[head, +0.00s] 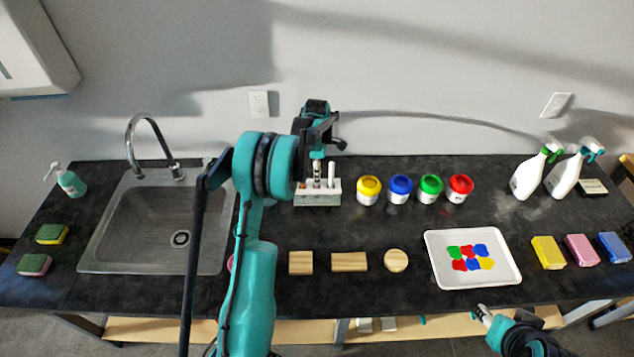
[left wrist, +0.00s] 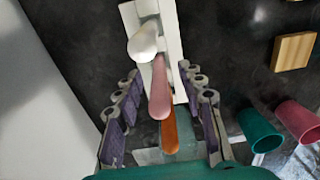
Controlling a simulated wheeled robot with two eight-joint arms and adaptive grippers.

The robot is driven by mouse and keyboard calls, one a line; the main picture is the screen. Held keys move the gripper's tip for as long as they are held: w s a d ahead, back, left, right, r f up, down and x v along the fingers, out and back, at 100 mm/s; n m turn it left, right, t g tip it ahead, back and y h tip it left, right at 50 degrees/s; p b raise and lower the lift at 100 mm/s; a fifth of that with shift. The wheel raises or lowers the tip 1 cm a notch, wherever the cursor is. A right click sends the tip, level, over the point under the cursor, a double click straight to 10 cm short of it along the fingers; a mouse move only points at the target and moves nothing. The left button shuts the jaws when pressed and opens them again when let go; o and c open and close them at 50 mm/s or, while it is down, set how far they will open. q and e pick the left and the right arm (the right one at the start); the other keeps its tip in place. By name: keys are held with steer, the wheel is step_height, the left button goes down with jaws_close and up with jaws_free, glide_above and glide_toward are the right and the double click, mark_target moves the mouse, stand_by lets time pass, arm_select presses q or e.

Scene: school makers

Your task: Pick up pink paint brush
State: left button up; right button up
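The pink paint brush (left wrist: 160,92) stands among other brushes in a white holder (head: 318,199), with its rounded handle end toward the wrist camera. A white-handled brush (left wrist: 143,42) and an orange-handled one (left wrist: 170,132) are close on either side of it. My left gripper (left wrist: 160,85) is open, with its purple-padded fingers on both sides of the pink handle and visible gaps to it. In the head view, my left gripper (head: 317,160) is above the holder and hides part of the brushes. My right gripper (head: 482,313) is at the lower right; its finger opening is unclear.
Yellow (head: 369,189), blue (head: 400,189), green (head: 429,188) and red (head: 460,188) paint jars stand right of the holder. Wooden blocks (head: 349,262) and a white paint tray (head: 436,270) lie in front. A sink (head: 110,262) is left. Teal (left wrist: 260,132) and pink (left wrist: 298,120) cups show in the wrist view.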

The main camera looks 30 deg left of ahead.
arm_select(q)
steer(key=shift+w+f, duration=0.1)
steer(key=shift+f, duration=0.55)
steer(key=shift+r, duration=0.1)
jaws_close()
